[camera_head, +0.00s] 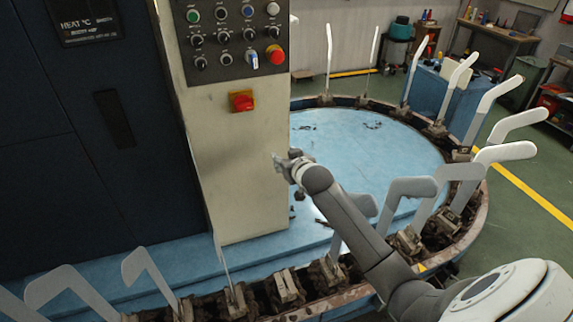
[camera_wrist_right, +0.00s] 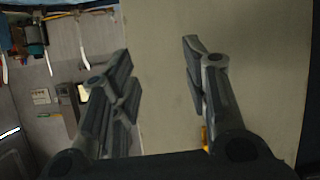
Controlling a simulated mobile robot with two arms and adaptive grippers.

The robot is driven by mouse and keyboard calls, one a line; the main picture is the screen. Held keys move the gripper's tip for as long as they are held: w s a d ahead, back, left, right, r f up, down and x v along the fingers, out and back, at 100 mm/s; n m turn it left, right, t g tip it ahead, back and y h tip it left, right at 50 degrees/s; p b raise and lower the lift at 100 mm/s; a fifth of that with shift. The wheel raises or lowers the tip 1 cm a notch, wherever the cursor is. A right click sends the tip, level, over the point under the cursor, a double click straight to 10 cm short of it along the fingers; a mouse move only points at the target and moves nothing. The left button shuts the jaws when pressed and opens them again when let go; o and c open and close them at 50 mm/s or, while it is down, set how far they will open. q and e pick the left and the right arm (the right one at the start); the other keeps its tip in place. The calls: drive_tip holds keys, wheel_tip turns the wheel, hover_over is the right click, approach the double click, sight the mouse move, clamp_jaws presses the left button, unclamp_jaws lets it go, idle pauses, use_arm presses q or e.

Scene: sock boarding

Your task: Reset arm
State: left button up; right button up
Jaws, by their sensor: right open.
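My right arm comes in from the lower right in the head view. My left gripper is in neither view.
Sock boards (camera_head: 400,187) stand on the ring conveyor (camera_head: 290,287) around the blue table (camera_head: 370,150). The column carries buttons and a red-yellow switch (camera_head: 242,101). A dark cabinet (camera_head: 90,150) is at left. Green floor (camera_head: 515,235) and workbenches are at right.

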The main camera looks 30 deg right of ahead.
drive_tip(key=shift+s+f, duration=0.1)
drive_tip(key=shift+f, duration=0.6)
drive_tip(key=s+a+f+n+g+b, duration=0.15)
drive_tip(key=s+f, duration=0.45)
drive_tip(key=f, duration=0.7)
drive_tip(key=s+a+f+g+y+b, duration=0.15)
drive_tip(key=s+f, duration=0.45)
drive_tip(key=f, duration=0.6)
drive_tip(key=s+a+f+g+b, duration=0.25)
drive_tip(key=s+f, duration=0.25)
drive_tip(key=f, duration=0.8)
drive_tip(key=s+a+f+g+b, duration=0.1)
drive_tip(key=s+a+f+g, duration=0.1)
drive_tip(key=s+f, duration=0.6)
drive_tip(key=s+a+f+n+g+y+b, duration=0.1)
drive_tip(key=s+a+f, duration=0.3)
drive_tip(key=s, duration=1.5)
drive_tip(key=s+a+f+n+g+b, duration=0.1)
drive_tip(key=s+a+f+g+b, duration=0.1)
drive_tip(key=s+f, duration=1)
drive_tip(key=shift+s+a+f+g+b, duration=0.4)
drive_tip(key=shift+s+a+g, duration=0.4)
drive_tip(key=shift+s, duration=0.2)
